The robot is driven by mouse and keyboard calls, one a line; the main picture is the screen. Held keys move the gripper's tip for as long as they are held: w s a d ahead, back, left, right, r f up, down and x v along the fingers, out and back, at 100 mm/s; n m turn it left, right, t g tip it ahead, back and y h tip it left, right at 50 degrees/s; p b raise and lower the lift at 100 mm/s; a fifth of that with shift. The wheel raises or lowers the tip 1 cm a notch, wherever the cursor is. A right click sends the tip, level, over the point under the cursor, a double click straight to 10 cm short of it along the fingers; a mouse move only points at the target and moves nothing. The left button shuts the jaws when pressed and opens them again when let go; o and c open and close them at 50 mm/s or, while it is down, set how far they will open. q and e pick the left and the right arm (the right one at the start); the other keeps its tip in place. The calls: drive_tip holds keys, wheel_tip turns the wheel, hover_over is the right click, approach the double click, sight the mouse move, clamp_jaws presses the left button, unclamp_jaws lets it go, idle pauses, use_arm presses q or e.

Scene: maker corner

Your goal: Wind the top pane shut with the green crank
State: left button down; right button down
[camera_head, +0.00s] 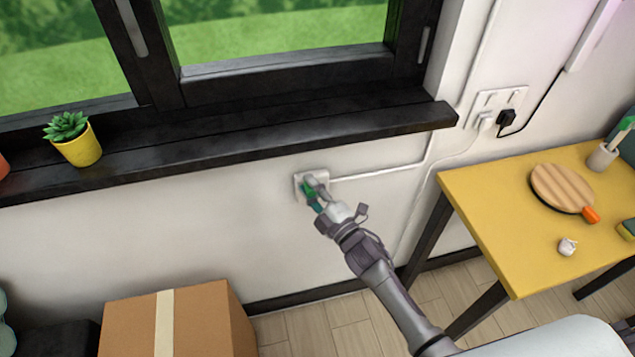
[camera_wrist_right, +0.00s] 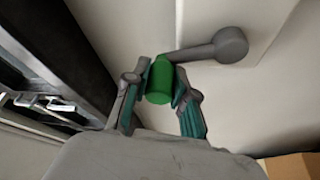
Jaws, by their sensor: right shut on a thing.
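The green crank knob (camera_wrist_right: 159,82) sits between the two fingers of my right gripper (camera_wrist_right: 160,103), which is shut on it. A grey crank arm (camera_wrist_right: 203,50) runs from the knob to a round hub on a white plate. In the head view my right gripper (camera_head: 323,200) is at the white wall plate (camera_head: 298,186) below the window sill, and the crank is mostly hidden behind it. The lower part of the window (camera_head: 285,65) shows at the top, with dark frames; its top pane is out of view. My left gripper is not in view.
A dark sill (camera_head: 250,140) juts out above the crank, with a yellow plant pot (camera_head: 82,148) on it. A cardboard box (camera_head: 205,320) stands below left. A yellow table (camera_head: 490,205) stands at right. A white conduit (camera_head: 385,171) runs from the plate toward the sockets.

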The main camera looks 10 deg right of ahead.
drive_tip(key=n, duration=0.1)
drive_tip(key=a+n+g, duration=0.1)
drive_tip(key=shift+a+f+n+p, duration=0.15)
drive_tip(key=shift+f+n+p, duration=0.15)
drive_tip(key=shift+n+p, duration=0.1)
drive_tip(key=shift+a+f+n+g+h+p, duration=0.15)
drive_tip(key=shift+a+f+n+g+p, duration=0.15)
drive_tip(key=shift+n, duration=0.4)
drive_tip(key=shift+a+f+n+g+h+p, duration=0.1)
drive_tip(key=shift+a+f+n+g+h, duration=0.2)
drive_tip(key=shift+n, duration=0.4)
drive_tip(key=shift+a, duration=0.1)
drive_tip(key=c, duration=0.9)
unclamp_jaws()
drive_tip(key=shift+r, duration=0.1)
drive_tip(key=v, duration=1.2)
